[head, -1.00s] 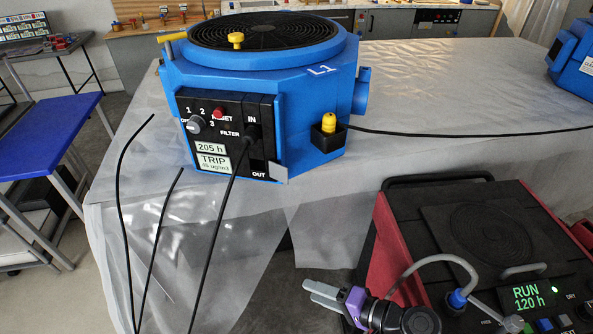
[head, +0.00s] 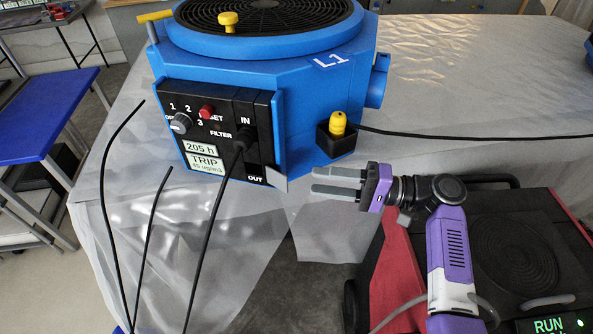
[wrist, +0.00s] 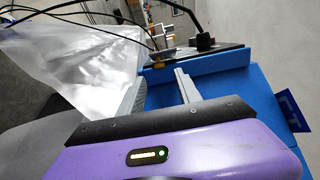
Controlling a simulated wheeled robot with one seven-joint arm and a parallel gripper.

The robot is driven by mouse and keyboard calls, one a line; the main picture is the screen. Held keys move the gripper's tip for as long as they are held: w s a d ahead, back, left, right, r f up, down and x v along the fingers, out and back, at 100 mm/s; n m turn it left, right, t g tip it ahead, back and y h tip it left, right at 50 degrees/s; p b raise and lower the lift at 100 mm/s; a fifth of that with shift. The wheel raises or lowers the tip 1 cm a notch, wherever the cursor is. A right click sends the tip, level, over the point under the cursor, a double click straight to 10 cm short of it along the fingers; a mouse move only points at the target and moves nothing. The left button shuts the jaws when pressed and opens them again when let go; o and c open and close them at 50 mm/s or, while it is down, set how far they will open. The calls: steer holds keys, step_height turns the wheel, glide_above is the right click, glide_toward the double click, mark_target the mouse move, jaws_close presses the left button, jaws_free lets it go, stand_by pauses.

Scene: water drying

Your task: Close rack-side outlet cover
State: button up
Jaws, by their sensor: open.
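The blue air unit (head: 300,110) marked L1 stands on the plastic-covered table. Its black front panel (head: 262,115) has an IN socket with a black plug (head: 243,138) in it and an OUT label at the lower right. A light grey flap (head: 277,178) sticks outward beside the OUT label, and looks like an open outlet cover. My gripper (head: 318,181) is open and empty, its fingers pointing left towards the flap, with a gap between. In the wrist view, my open gripper (wrist: 158,88) is beside the blue housing (wrist: 215,105); I cannot make out the flap clearly there.
A yellow plug in a black holder (head: 337,132) sits on the unit's side, just above my gripper. Black cables (head: 211,245) hang in front of the table. A red and black machine (head: 515,240) stands at the lower right. A blue bench (head: 45,115) is at left.

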mark_target(278, 177)
steer(key=a+p, duration=0.1)
steer(key=a, duration=0.5)
steer(key=shift+w+a, duration=0.25)
steer(key=shift+a, duration=0.05)
jaws_close()
